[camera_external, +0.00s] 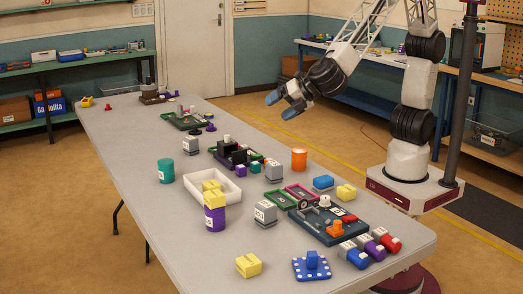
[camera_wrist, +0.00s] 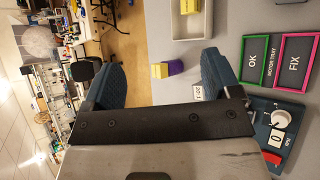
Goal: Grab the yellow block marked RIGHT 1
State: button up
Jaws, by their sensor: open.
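Several yellow blocks are in the external view, and I cannot read a RIGHT 1 marking on any. One yellow block (camera_external: 248,265) lies near the table's front edge. Another yellow block (camera_external: 346,193) lies at the right, beside a blue block. A yellow piece (camera_external: 214,199) sits on a purple cylinder (camera_external: 215,219), by the white tray (camera_external: 232,194). My gripper (camera_external: 281,105) is open and empty, high above the table's right side.
A dark control board (camera_external: 325,235) and blue, purple and red cylinders crowd the table's front right. Grey blocks, a teal cylinder (camera_external: 165,171) and an orange cylinder (camera_external: 299,159) stand around the middle. The near left of the table is mostly bare.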

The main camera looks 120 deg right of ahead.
jog(key=w+a+f+n+t, duration=0.2)
jog(key=w+a+f+n, duration=0.35)
jog(key=w, duration=0.25)
jog(key=n+t+y, duration=0.4)
jog(key=n+y, duration=0.4)
jog(key=n, duration=0.7)
send_near(253, 259)
jog(key=x, duration=0.3)
jog(key=shift+w+d+m, duration=0.15)
jog(key=shift+w+m, duration=0.1)
jog(key=shift+w, duration=0.05)
jog(key=shift+w+f, duration=0.1)
jog(key=shift+x, duration=1.15)
jog(key=shift+w+f, duration=0.1)
jog(key=shift+w, duration=0.05)
jog(key=shift+x, duration=2.4)
